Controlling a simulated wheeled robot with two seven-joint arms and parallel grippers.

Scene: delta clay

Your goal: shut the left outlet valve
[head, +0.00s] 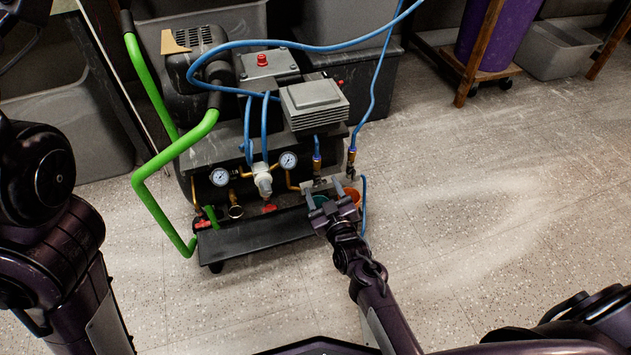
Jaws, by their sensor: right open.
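The compressor (245,195) stands on the floor with two outlets at its front right, each with a blue hose coming down to a brass fitting. The left outlet fitting (317,160) has a teal valve handle (320,200) below it, partly hidden by my gripper. The right outlet fitting (351,160) has an orange handle (354,194) below it. My right gripper (333,204) is open in front of the outlets, between the two handles. Whether it touches either handle I cannot tell. My left arm shows at the left edge; its gripper is out of view.
Two pressure gauges (288,160) and a pale regulator (263,180) sit left of the outlets. A green handle frame (170,150) rises at the compressor's left. Blue hose (375,85) loops above. Grey bins (70,130) stand behind. The floor (480,220) at right is clear.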

